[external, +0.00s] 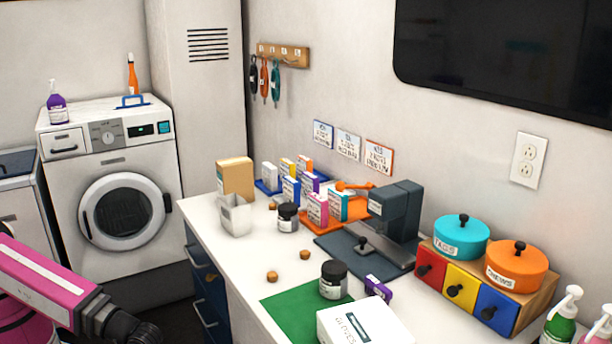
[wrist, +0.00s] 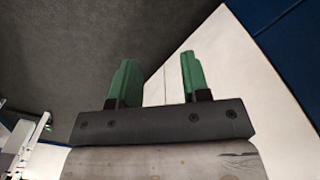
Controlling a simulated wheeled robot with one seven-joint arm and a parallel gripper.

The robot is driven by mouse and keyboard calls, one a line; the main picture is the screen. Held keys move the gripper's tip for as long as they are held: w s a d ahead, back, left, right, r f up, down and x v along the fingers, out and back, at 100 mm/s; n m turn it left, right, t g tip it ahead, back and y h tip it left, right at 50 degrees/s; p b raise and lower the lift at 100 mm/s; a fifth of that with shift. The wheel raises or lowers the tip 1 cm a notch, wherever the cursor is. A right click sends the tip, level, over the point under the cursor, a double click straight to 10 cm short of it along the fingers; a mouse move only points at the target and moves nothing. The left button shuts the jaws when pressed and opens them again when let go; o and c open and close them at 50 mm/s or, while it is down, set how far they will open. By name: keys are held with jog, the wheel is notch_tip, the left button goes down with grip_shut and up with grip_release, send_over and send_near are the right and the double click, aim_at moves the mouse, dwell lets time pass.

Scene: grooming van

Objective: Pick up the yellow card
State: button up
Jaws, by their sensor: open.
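No flat yellow card can be made out for certain in either view. A small yellow-and-white box or card (external: 288,167) stands upright in the back row of small coloured packets on the counter, partly hidden by those in front. My gripper (wrist: 156,78) shows in the wrist view with two green fingers apart and nothing between them. In the external view my pink arm reaches in at the lower left, away from the packets, and its gripper end is out of view.
The white counter (external: 236,262) holds a grey machine (external: 396,215), a green mat (external: 290,308), a white box (external: 365,328), dark-lidded jars and a drawer unit with a yellow drawer (external: 461,288). A washing machine (external: 120,180) stands at the back left. The counter's front left is mostly clear.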

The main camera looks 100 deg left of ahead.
jog(key=shift+o, duration=0.3)
jog(key=o, duration=0.4)
jog(key=shift+w, duration=0.1)
